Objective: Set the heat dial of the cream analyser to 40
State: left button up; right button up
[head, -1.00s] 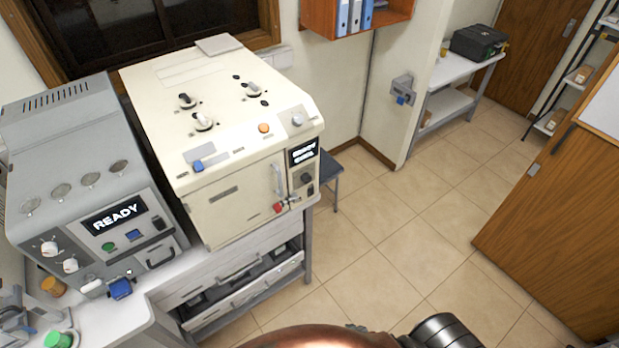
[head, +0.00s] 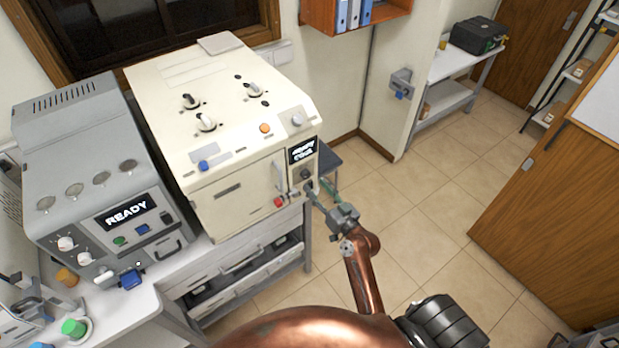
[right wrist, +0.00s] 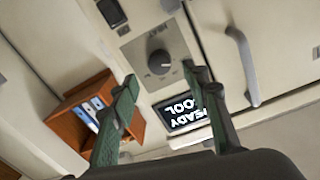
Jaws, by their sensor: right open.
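The cream analyser (head: 215,130) stands against the wall, with a lit display (head: 302,151) on its front right. The right wrist view shows this display (right wrist: 185,112) upside down, reading "READY COOL". The round dark heat dial (right wrist: 160,62) sits on a grey plate beside the display; its setting is too small to read. The dial also shows in the head view (head: 306,174). My right gripper (head: 317,187) is open and empty, close in front of the panel. In the right wrist view its green fingertips (right wrist: 159,78) are apart, on either side of the dial. My left gripper is not in view.
A vertical handle (right wrist: 242,66) and a red button (head: 279,202) are near the dial. A dark switch (right wrist: 112,12) sits on the dial's other side. A grey analyser (head: 100,190) stands to the left. The tiled floor (head: 420,230) right of the bench is clear.

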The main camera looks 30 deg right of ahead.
aim_at(307, 177)
jog(key=w, duration=0.4)
jog(key=shift+a+p, duration=0.1)
jog(key=shift+p, duration=0.25)
jog(key=shift+w, duration=0.5)
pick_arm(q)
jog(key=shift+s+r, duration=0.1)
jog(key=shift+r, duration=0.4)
pick_arm(e)
jog(key=shift+c, duration=0.7)
jog(key=c, duration=1)
